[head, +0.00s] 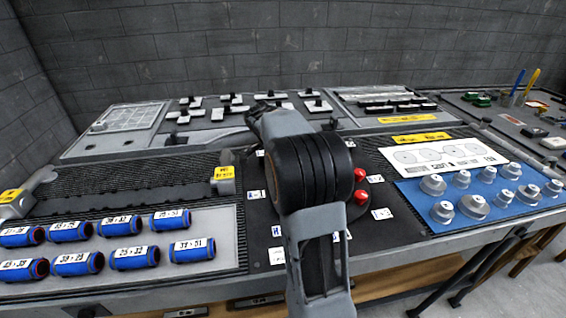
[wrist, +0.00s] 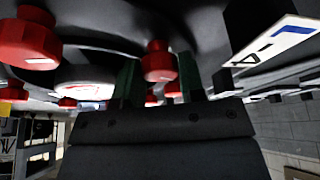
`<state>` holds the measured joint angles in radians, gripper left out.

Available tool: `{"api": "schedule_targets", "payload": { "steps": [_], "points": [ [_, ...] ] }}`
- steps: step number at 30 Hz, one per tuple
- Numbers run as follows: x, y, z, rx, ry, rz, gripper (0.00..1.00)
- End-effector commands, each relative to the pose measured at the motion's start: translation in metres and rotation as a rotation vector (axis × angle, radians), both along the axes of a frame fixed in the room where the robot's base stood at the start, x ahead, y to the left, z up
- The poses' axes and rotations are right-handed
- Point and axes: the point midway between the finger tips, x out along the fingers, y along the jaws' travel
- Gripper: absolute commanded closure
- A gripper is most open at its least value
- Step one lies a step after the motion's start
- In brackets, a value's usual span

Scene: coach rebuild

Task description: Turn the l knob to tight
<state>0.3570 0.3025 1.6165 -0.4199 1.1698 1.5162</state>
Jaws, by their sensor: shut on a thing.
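In the wrist view, my gripper (wrist: 158,80) has its two dark green fingers on either side of a red knob (wrist: 158,62) and is shut on it. Another red knob (wrist: 28,42) stands close by at the left. In the head view, two red knobs (head: 361,174) (head: 360,197) show on the black panel (head: 262,216), just right of my arm. My arm hides my gripper and the held knob there. I cannot read which knob is marked l, nor how far the held knob is turned.
Small white label cards (head: 382,213) lie around the knobs. Blue labelled cylinders (head: 75,263) fill the left panel. A blue board (head: 412,192) with several silver knobs is at the right. Switches (head: 234,111) stand on the rear panel. A grey wall (head: 280,45) is behind.

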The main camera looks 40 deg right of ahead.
Motion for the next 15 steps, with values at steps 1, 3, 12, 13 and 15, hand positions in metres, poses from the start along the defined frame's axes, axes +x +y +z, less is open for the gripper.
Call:
{"api": "schedule_targets", "payload": {
  "steps": [1,3,12,13,15],
  "points": [
    [0.0009,0.0000,0.0003,0.001,0.000,-0.037,0.87],
    [0.0008,0.0000,0.0002,0.001,0.001,-0.088,0.87],
    [0.0014,-0.0004,0.0005,0.001,-0.001,-0.249,0.87],
    [0.0015,-0.0003,0.0005,0.001,-0.001,-0.257,0.87],
    [0.0014,-0.0005,0.0002,0.001,0.000,-0.279,0.87]
  ]
}}
